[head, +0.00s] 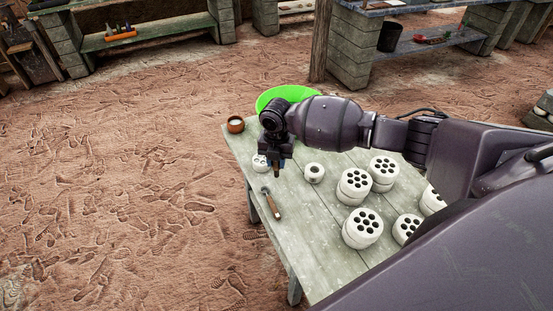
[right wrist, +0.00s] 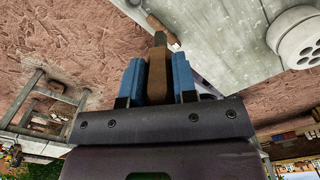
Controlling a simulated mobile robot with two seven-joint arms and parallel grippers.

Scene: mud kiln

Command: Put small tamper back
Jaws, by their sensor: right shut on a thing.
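My right gripper (head: 274,160) is above the left part of the table, fingers pointing down. Its blue fingers, also in the right wrist view (right wrist: 158,80), are shut on a brown wooden piece (right wrist: 157,68), which I take to be the small tamper; its lower end shows below the fingers in the head view (head: 277,173). My left gripper is out of view.
The grey plank table (head: 310,225) holds several white perforated clay cylinders (head: 362,228), a white ring-like piece (head: 314,173), a small white piece (head: 260,163) beside the gripper, a brown cup (head: 235,125) and a green bowl (head: 285,96). The table's front left is clear.

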